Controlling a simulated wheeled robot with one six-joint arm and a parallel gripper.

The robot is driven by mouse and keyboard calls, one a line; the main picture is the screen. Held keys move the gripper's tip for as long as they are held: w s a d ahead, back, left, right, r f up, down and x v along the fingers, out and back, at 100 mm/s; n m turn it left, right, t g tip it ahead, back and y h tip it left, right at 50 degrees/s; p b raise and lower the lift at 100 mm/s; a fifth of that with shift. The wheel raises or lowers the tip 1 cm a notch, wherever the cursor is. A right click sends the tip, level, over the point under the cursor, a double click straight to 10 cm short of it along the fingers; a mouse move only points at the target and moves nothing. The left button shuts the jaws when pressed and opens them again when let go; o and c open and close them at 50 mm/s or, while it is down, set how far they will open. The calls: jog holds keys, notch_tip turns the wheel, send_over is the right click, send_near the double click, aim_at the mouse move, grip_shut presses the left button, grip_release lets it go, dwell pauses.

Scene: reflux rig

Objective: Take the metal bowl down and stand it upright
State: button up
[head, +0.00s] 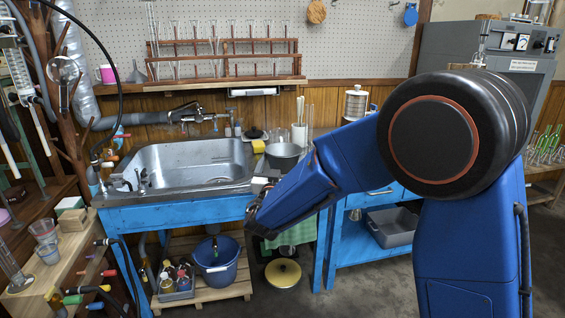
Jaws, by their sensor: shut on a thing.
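The metal bowl (284,153) is grey and round, with its opening facing up. It shows just right of the sink, at the counter's right end, and looks upright. The exact grip is small and partly hidden by my blue arm, which also covers the bowl's lower right. I cannot tell whether the bowl's base touches the counter.
The steel sink (190,165) lies to the left. A test tube rack (225,68) is on the shelf behind. A blue bucket (216,262) stands below.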

jog(key=shift+w+a+f, duration=0.35)
jog(key=shift+w+f, duration=0.35)
jog(key=shift+w, duration=0.9)
jog(key=shift+w+a+f, duration=0.4)
jog(key=shift+w+f, duration=0.25)
jog(key=shift+w, duration=1)
jog(key=shift+w+a+f, duration=0.35)
jog(key=shift+w+f, duration=0.35)
jog(key=shift+w, duration=0.9)
jog(key=shift+w+f, duration=0.2)
jog(key=shift+f, duration=1.95)
jog(key=shift+f, duration=0.4)
jog(key=o, duration=0.9)
jog(key=v, duration=1.7)
jog(key=shift+s+f, duration=0.15)
jog(key=shift+s, duration=0.1)
jog(key=shift+d, duration=0.1)
